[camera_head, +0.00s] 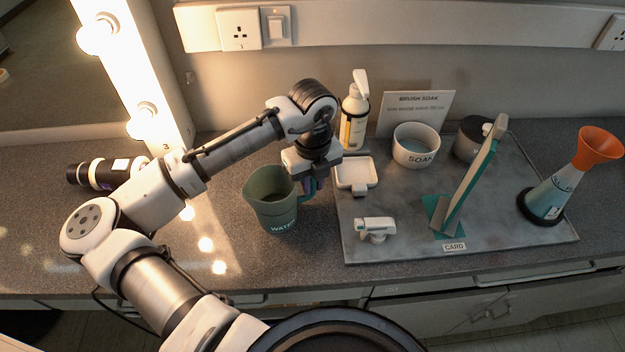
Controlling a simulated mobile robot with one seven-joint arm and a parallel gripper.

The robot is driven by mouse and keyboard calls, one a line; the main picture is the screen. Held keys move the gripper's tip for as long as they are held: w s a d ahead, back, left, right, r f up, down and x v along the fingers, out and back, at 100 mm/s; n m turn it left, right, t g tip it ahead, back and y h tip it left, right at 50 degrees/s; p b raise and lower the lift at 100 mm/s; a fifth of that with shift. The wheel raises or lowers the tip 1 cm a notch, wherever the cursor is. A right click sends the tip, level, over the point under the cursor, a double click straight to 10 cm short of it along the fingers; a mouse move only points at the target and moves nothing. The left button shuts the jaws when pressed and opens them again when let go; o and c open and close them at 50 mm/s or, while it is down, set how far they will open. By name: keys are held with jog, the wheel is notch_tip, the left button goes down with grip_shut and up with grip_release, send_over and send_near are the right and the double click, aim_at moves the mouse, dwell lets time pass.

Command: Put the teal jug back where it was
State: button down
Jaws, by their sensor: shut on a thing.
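The teal jug (272,212), with "WATER" lettered near its base, is upright on or just above the grey counter, left of the stone-look tray (400,250). I cannot tell whether its base touches the counter. My gripper (309,183) comes down at the jug's right side and is shut on it, around the handle side. The handle and the fingertips are mostly hidden by the gripper body. The inside of the jug looks dark from above.
The tray carries a white dish (355,172), a pump bottle (354,120), a "SOAK" bowl (416,150), a small white-and-teal device (375,229), a teal-edged upright panel (472,178) and an orange-funnel flask (548,200).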

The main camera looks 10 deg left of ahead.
jog(key=c, duration=1.4)
grip_release()
jog(key=shift+o, duration=0.2)
notch_tip(320, 180, up, 12)
jog(key=shift+r+b, duration=0.1)
jog(key=shift+b, duration=0.8)
